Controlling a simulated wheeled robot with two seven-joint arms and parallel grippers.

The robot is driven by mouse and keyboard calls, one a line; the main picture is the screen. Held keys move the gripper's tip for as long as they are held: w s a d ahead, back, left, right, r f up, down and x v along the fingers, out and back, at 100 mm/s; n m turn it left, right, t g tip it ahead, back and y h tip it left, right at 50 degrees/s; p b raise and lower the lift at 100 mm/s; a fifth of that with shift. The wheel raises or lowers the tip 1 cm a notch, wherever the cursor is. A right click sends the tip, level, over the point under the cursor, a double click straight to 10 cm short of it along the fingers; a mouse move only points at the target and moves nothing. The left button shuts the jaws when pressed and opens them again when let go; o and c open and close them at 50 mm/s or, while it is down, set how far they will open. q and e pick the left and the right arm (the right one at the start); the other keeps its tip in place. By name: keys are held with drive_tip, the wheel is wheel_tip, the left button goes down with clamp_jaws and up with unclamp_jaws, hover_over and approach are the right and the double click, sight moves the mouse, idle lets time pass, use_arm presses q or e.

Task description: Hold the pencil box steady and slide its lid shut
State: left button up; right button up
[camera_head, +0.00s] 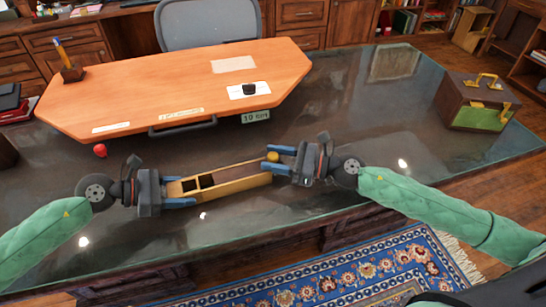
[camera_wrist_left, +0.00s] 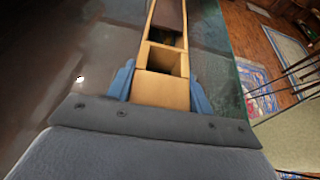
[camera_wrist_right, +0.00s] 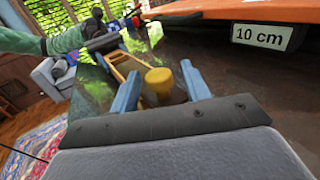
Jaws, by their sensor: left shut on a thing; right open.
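The pencil box (camera_head: 222,185) is long and tan wood and lies on the dark glossy desktop. Its dark brown lid (camera_head: 238,171) covers the middle and right part. The left end is open and shows empty-looking compartments (camera_wrist_left: 162,58). A yellow knob (camera_head: 273,156) stands at the lid's right end. My left gripper (camera_head: 181,191) is shut on the box's left end, with blue fingers along both sides. My right gripper (camera_head: 277,157) is open, its fingers on either side of the knob. In the right wrist view the knob (camera_wrist_right: 160,81) shows between the fingers, with gaps.
A red ball (camera_head: 100,150) is at left. A brown and green case (camera_head: 477,105) stands at right. The desktop between is clear.

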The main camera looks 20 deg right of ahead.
sight(258, 167)
drive_tip(key=shift+w+a, duration=0.15)
drive_tip(key=shift+a, duration=0.05)
clamp_jaws()
drive_tip(key=shift+a+r, duration=0.1)
drive_tip(key=shift+a, duration=1.95)
use_arm(q)
drive_tip(key=shift+d, duration=0.1)
use_arm(e)
drive_tip(key=shift+s, duration=0.2)
unclamp_jaws()
drive_tip(key=shift+d, duration=0.2)
